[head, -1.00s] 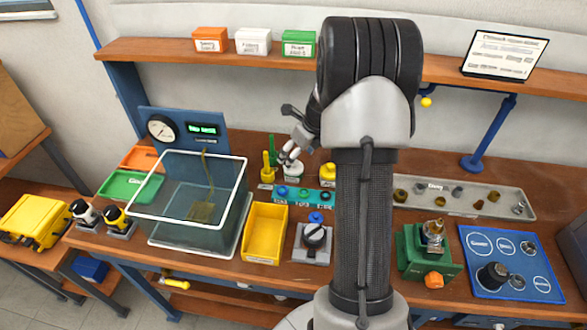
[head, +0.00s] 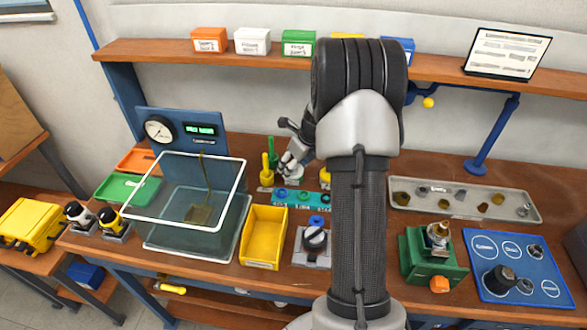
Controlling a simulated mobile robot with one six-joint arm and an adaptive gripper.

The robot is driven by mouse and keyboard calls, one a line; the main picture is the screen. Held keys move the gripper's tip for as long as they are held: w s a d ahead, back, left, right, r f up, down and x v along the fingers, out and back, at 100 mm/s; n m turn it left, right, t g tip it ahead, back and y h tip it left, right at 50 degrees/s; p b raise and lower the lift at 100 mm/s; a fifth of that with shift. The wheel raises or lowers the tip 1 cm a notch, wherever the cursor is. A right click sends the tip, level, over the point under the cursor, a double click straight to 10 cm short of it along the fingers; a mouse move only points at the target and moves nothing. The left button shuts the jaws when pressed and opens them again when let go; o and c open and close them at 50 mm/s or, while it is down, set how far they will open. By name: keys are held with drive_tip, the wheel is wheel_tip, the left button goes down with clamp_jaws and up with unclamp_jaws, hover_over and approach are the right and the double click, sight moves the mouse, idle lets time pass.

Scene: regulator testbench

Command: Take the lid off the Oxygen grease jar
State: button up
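A small white-topped jar (head: 297,173) stands at the back of the bench, partly hidden by my gripper. A yellow jar (head: 325,178) stands just to its right, partly covered by my arm. Their labels are too small to read, so I cannot tell which is the Oxygen grease jar. My gripper (head: 285,166) points down at the white-topped jar, at its upper left. I cannot tell whether the fingers touch the lid or how far apart they are.
Yellow and green upright tools (head: 268,163) stand close left of my gripper. A teal strip (head: 290,197) with round parts lies in front. A clear tank (head: 165,225), a yellow bin (head: 263,237) and a black-knobbed device (head: 315,243) stand nearer. The shelf (head: 160,53) runs above.

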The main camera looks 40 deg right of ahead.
drive_tip(key=shift+c, duration=0.8)
drive_tip(key=shift+r, duration=0.1)
wheel_tip(320, 180, up, 19)
drive_tip(key=p, duration=0.7)
drive_tip(key=w+d+f+m, duration=0.1)
drive_tip(key=d+f, duration=0.1)
drive_tip(key=f, duration=0.4)
drive_tip(key=w+d+f+m+h, duration=0.1)
drive_tip(key=w+d+f+m, duration=0.1)
drive_tip(key=f, duration=0.4)
drive_tip(key=w+d+f+m, duration=0.1)
drive_tip(key=w+d+f, duration=0.1)
drive_tip(key=f, duration=0.4)
drive_tip(key=shift+w+d+f+h+p, duration=0.2)
drive_tip(key=shift+f+h+p, duration=0.1)
drive_tip(key=shift+h+p, duration=0.1)
drive_tip(key=shift+f+b, duration=0.55)
drive_tip(key=shift+f, duration=1.2)
drive_tip(key=shift+s+a, duration=0.1)
